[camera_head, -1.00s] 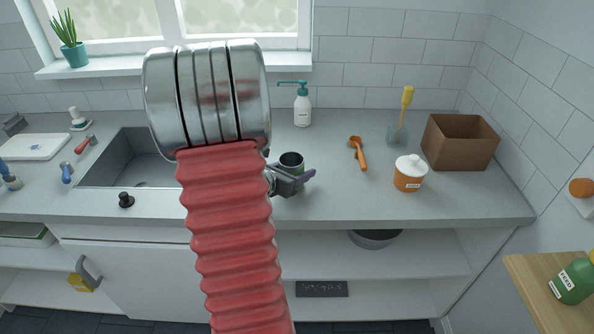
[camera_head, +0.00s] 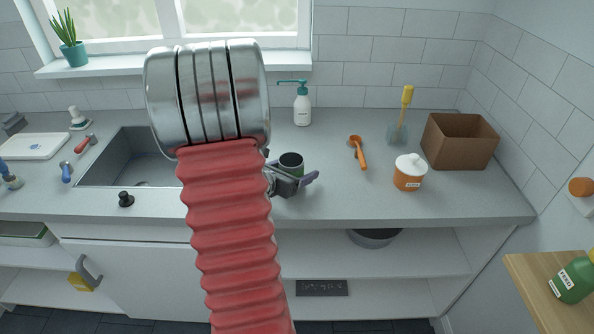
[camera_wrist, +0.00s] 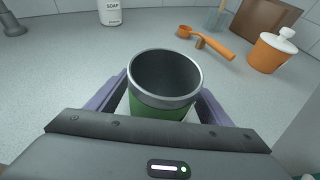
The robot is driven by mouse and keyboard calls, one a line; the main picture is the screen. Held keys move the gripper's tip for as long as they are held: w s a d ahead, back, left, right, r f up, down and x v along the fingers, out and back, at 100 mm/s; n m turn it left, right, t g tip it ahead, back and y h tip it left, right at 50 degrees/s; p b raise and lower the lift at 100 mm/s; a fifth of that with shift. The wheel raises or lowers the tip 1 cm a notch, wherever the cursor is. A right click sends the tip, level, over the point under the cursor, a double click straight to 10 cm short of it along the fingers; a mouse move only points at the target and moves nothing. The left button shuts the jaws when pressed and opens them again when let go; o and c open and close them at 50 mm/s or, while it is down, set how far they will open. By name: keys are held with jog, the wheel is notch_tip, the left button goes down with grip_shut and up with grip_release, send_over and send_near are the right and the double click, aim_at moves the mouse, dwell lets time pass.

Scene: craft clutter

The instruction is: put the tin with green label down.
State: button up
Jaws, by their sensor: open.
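The tin with green label (camera_head: 291,161) stands upright on the grey counter, right of the sink; its lower part is hidden behind my gripper in the head view. In the wrist view the tin (camera_wrist: 164,76) shows its open, empty-looking top and a green side. My gripper (camera_head: 293,180) is open, with its purple fingers on either side of the tin. In the wrist view the fingers of my gripper (camera_wrist: 162,100) flank the tin low down; I cannot tell whether either finger touches it.
An orange scoop (camera_head: 358,153), an orange jar with white lid (camera_head: 409,174) and a cardboard box (camera_head: 459,143) are to the right. A soap bottle (camera_head: 302,108) stands behind. The sink (camera_head: 128,165) is left. Bare counter lies between the tin and the jar.

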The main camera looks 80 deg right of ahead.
jog(key=shift+r, duration=0.15)
jog(key=v, duration=1.2)
dwell(0.7)
jog(key=shift+w+a, duration=0.15)
jog(key=shift+w, duration=0.05)
jog(key=w+a+r+m+t+y, duration=0.3)
jog(key=w+a+m+y, duration=0.1)
jog(key=a, duration=1.1)
jog(key=w+a+r+m+t+y, duration=0.3)
jog(key=w+a+m+t+y, duration=0.1)
jog(key=a, duration=1.1)
jog(key=w+a+r+m+t+y, duration=0.3)
jog(key=w+a, duration=0.4)
jog(key=a, duration=0.8)
jog(key=m+y, duration=0.1)
jog(key=m, duration=0.1)
jog(key=shift+a+r+m+y, duration=0.2)
jog(key=shift+m+y, duration=0.1)
jog(key=shift+m, duration=0.1)
